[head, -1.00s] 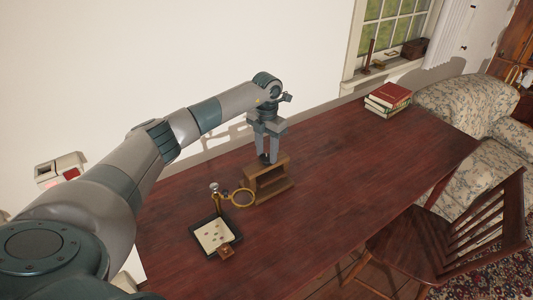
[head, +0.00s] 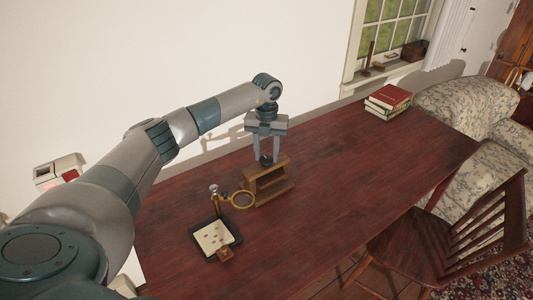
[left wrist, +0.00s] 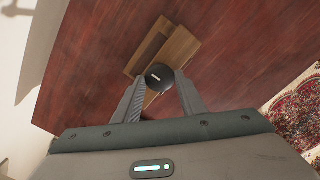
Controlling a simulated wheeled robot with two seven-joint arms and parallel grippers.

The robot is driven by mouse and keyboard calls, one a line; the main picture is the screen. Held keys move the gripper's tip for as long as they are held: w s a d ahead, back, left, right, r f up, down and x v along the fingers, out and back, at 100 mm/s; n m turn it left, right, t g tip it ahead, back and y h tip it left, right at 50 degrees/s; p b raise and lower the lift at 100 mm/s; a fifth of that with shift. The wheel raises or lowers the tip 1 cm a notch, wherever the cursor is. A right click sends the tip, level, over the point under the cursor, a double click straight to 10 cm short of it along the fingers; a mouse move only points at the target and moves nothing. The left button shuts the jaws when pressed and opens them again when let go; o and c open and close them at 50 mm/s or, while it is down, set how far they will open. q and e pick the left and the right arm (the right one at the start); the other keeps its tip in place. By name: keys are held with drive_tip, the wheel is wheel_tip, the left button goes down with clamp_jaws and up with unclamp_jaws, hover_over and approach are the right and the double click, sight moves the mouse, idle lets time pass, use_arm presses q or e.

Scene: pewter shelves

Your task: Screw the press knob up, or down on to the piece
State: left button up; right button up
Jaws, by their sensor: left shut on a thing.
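The wooden press (head: 274,185) stands on the dark red table, with a round black knob (head: 266,160) on its top. In the left wrist view the knob (left wrist: 159,77) has a pale mark on its face, and the press's wooden bars (left wrist: 178,47) show behind it. My left gripper (head: 266,157) points down from above, with its two fingers shut on opposite sides of the knob. The fingers show in the left wrist view too, one on each side of the knob. What lies inside the press is hard to make out. My right gripper is out of view.
A brass magnifier ring (head: 242,199) on a stand is close to the press's left side. A dark tray (head: 235,241) with a cream sheet and small bits lies nearer. Stacked books (head: 388,99) lie far right. A wooden chair (head: 450,230) is at the table's right edge. The table's middle is clear.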

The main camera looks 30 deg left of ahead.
sight(267, 158)
use_arm(q)
drive_tip(key=shift+r, duration=0.15)
drive_tip(key=o, duration=1.1)
drive_tip(key=shift+c, duration=0.2)
drive_tip(key=shift+r+b, duration=0.3)
drive_tip(key=shift+r, duration=0.45)
wheel_tip(267, 158, up, 2)
drive_tip(key=shift+r+b, duration=0.25)
drive_tip(key=shift+b, duration=0.15)
drive_tip(key=shift+r, duration=0.7)
wheel_tip(267, 158, up, 12)
drive_tip(key=b, duration=0.3)
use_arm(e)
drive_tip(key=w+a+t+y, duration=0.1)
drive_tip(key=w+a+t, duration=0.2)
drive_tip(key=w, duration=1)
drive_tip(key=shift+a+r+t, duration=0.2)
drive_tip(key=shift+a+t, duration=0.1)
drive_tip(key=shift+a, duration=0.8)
